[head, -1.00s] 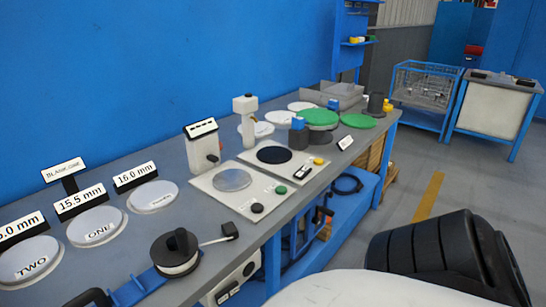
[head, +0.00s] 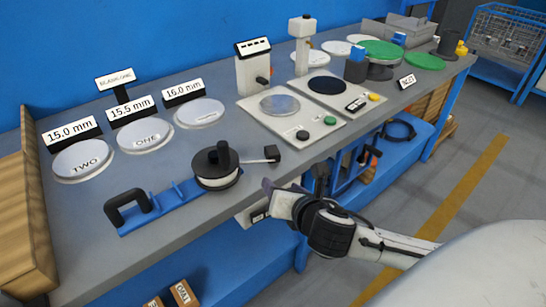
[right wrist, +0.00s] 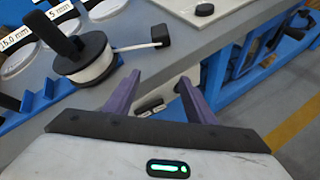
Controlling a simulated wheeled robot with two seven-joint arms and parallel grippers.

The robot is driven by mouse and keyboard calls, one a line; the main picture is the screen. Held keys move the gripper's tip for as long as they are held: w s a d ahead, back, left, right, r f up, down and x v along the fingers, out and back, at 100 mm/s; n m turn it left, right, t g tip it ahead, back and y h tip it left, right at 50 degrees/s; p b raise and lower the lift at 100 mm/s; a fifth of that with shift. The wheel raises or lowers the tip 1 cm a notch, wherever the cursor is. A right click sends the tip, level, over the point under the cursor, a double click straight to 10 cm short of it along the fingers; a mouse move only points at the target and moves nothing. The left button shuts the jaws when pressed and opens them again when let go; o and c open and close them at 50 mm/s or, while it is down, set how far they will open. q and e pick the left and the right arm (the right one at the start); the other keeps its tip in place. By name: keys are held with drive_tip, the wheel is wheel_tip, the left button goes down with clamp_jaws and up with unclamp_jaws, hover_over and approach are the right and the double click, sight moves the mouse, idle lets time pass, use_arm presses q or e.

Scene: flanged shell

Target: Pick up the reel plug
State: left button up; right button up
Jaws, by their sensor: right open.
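The reel plug (head: 272,153) is a small black block at the end of a short pale cable from the cable reel (head: 217,166). It lies near the front edge of the workbench. In the right wrist view the plug (right wrist: 160,35) is upper middle, beyond my fingertips and apart from them. My right gripper (head: 290,187) is at the bench's front edge, just in front of the plug. In the right wrist view its purple fingers (right wrist: 159,82) are open with nothing between them. My left gripper is not in view.
The reel stands on a blue base with a black handle (head: 127,205). A control panel (head: 290,113) with buttons lies behind the plug. White discs with size signs stand at left, green discs (head: 380,50) farther back. A wooden box wall (head: 38,215) bounds the left end.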

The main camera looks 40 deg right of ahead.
sight(273, 153)
drive_tip(key=w+d+n, duration=0.1)
drive_tip(key=w, duration=0.1)
drive_tip(key=w+d+r+n+t, duration=0.1)
drive_tip(key=w+n, duration=0.1)
drive_tip(key=w+d+r+n, duration=0.1)
drive_tip(key=shift+w+d+r+h+b, duration=0.1)
drive_tip(key=shift+w+d+h+b, duration=0.1)
drive_tip(key=shift+w+h+b, duration=0.2)
drive_tip(key=shift+r+b+x, duration=0.15)
drive_tip(key=shift+x, duration=1.4)
drive_tip(key=shift+r+b+x, duration=0.1)
drive_tip(key=shift+b+x, duration=0.05)
drive_tip(key=shift+x, duration=1.4)
drive_tip(key=shift+w, duration=0.15)
drive_tip(key=shift+r, duration=0.1)
drive_tip(key=c, duration=1.2)
